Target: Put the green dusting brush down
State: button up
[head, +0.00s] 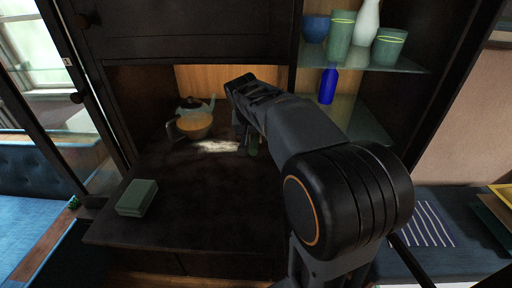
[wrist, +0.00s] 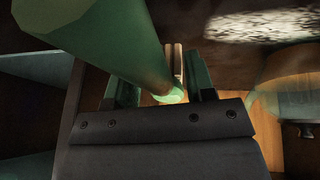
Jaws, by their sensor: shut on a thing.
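The green dusting brush (wrist: 105,40) shows large in the wrist view, running from the upper left down to a bright tip between my fingers. My gripper (wrist: 163,85) is shut on it. In the head view my gripper (head: 245,140) is inside the cabinet's open niche, low over the dark counter (head: 190,210), and partly hidden by my arm. Only a small green piece of the brush (head: 253,148) shows below it there. I cannot tell whether the brush touches the counter.
A pale speckled patch (head: 216,146) lies left of my gripper. A green box (head: 137,197) is at the front left. Glass shelves at right hold a blue bottle (head: 328,86) and vases. The counter's front middle is clear.

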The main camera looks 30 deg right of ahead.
notch_tip(320, 180, down, 4)
jog(key=shift+d+f, duration=0.2)
jog(key=shift+f, duration=0.25)
jog(key=shift+f, duration=0.1)
jog(key=o, duration=1)
jog(key=shift+o, duration=0.2)
jog(key=v, duration=1.2)
